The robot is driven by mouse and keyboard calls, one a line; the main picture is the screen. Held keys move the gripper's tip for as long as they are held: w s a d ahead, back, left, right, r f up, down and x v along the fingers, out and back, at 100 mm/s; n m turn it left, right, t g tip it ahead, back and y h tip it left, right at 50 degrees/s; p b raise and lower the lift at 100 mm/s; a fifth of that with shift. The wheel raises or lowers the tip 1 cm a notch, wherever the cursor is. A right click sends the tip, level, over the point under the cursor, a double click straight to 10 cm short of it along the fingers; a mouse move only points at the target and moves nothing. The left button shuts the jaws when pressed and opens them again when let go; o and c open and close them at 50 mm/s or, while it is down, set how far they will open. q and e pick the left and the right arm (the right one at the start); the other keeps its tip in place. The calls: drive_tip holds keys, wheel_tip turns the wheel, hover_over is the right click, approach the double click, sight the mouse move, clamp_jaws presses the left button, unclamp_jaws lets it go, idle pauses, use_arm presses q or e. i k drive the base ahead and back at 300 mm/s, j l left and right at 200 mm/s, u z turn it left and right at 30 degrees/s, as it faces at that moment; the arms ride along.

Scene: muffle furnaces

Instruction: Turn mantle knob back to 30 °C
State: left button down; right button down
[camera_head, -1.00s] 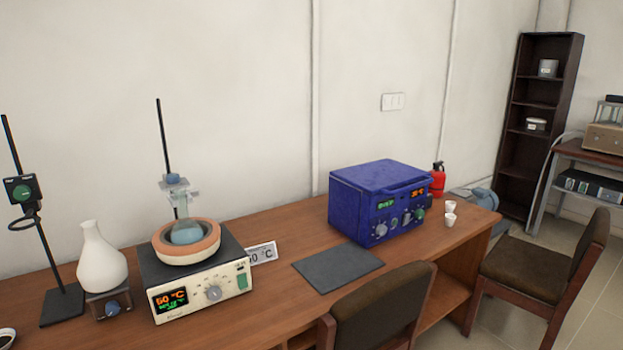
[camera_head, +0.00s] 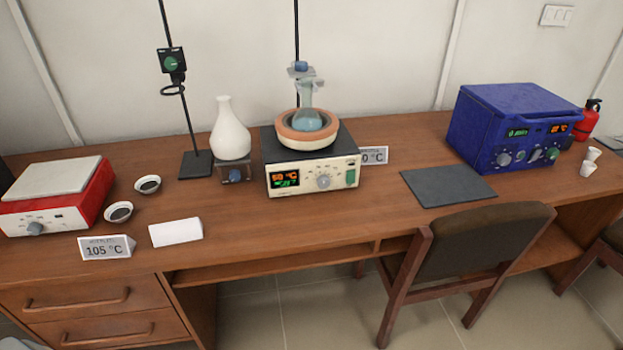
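The heating mantle (camera_head: 309,178) stands in the middle of the bench, with a cream front panel and a dark top. Its round grey knob (camera_head: 323,182) is at the centre of the panel, right of a lit display (camera_head: 285,179) whose orange upper line looks like 50 °C. A flask with blue liquid (camera_head: 307,118) sits in the orange-rimmed bowl (camera_head: 307,137) on top, under a clamp on a rod. A small sign (camera_head: 374,156) stands behind the mantle's right side, partly hidden, its text ending in 0 °C. Neither of my grippers shows.
A white flask (camera_head: 230,135) on a small stirrer is just left of the mantle. A red hotplate (camera_head: 58,196), a 105 °C sign (camera_head: 106,247) and a blank white block (camera_head: 176,232) are further left. A dark mat (camera_head: 448,186) and blue furnace (camera_head: 513,128) are right. A chair (camera_head: 470,255) stands in front.

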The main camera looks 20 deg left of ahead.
sight(323, 182)
drive_tip(key=k+j+u, duration=0.15)
drive_tip(key=j, duration=0.25)
drive_tip(key=j+u, duration=0.15)
drive_tip(key=j, duration=0.2)
drive_tip(key=k+j+u, duration=0.15)
drive_tip(key=j, duration=0.3)
